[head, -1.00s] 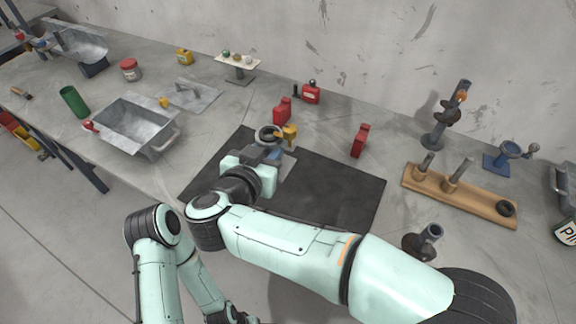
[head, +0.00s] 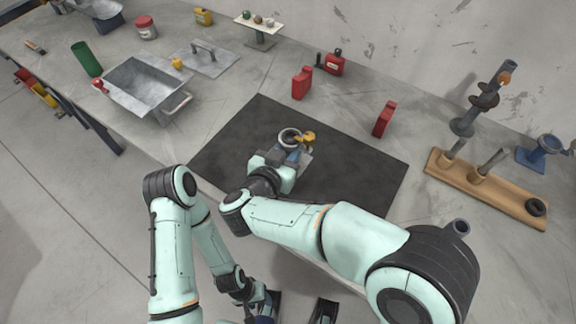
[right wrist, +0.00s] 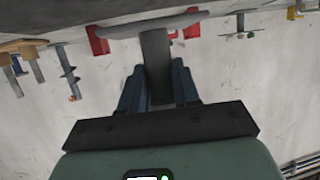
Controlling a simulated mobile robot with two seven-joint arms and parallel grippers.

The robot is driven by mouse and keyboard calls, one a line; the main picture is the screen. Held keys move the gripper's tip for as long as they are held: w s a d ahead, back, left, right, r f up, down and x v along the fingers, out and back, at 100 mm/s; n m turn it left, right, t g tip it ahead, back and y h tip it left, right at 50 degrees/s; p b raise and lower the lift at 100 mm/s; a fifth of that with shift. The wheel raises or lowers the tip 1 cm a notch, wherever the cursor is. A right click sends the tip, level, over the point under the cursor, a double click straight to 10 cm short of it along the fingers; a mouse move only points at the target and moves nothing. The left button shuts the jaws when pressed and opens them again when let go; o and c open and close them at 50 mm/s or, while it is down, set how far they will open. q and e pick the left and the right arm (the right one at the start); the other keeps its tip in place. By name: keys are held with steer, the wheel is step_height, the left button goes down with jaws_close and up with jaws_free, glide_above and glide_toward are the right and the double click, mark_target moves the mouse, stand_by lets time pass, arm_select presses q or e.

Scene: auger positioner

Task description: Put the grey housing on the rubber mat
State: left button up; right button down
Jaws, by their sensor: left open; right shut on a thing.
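The grey housing, a round ring top (head: 289,137) over a grey base, is held above or on the black rubber mat (head: 235,135); I cannot tell whether it touches. My right gripper (head: 290,155) is shut on it, and the hand hides part of it. In the right wrist view the housing's grey stem (right wrist: 156,65) sits between the blue-grey fingers, with a wide flange beyond. A yellow part (head: 306,138) shows beside the ring; I cannot tell if it is attached. My left gripper (head: 294,309) is open and empty at the bottom, off the mat.
Red containers (head: 302,82) (head: 384,119) stand near the mat's back and right edges. A wooden board with posts (head: 500,192) lies to the right, with a blue stand (head: 540,150) beyond. A metal tray (head: 150,84) stands to the left. Much of the mat is bare.

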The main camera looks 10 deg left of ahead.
steer(key=shift+f+b, duration=0.5)
steer(key=shift+f, duration=2.25)
steer(key=shift+f, duration=0.15)
steer(key=c, duration=0.8)
jaws_free()
steer(key=shift+f, duration=0.1)
steer(key=shift+r, duration=0.25)
steer(key=v, duration=1.2)
steer(key=shift+p, duration=0.4)
